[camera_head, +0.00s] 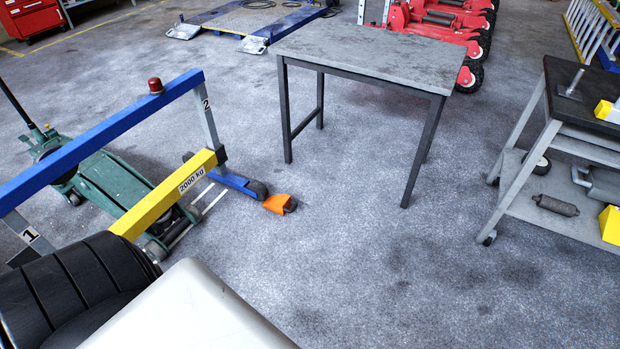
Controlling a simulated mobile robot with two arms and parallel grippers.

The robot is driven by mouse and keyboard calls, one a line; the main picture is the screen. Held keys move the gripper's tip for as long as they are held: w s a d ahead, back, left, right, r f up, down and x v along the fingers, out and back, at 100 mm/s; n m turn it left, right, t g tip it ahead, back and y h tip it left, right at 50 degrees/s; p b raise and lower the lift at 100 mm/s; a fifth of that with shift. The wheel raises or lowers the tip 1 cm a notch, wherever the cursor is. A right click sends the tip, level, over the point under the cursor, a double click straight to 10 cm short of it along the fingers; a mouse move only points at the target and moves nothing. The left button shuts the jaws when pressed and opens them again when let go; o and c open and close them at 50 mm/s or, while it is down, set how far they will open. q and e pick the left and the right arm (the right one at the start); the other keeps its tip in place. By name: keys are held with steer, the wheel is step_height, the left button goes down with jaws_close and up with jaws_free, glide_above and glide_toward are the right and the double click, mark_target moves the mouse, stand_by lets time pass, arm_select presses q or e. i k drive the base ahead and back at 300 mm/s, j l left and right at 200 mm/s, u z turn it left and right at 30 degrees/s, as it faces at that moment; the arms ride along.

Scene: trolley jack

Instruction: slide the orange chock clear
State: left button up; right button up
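The orange chock (279,203) is a small wedge on the grey floor. It lies just right of a dark caster wheel (258,189) at the end of a blue frame leg (232,181); whether they touch I cannot tell.
A blue and yellow 2000 kg lifting frame (110,136) and a green trolley jack (112,182) stand at left. Black tyres (70,285) fill the lower left. A grey trolley (545,206) with tools stands at right.

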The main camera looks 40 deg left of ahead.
mark_target(280, 204)
steer(key=i+j+u, duration=0.2)
steer(key=i, duration=1.15)
steer(key=i+j, duration=0.15)
steer(key=j, duration=0.2)
steer(key=i+j, duration=0.15)
steer(key=j, duration=0.2)
steer(key=i+j+u, duration=0.1)
steer(key=j, duration=0.25)
steer(key=i+j, duration=0.2)
steer(key=j, duration=1.2)
steer(key=u, duration=0.05)
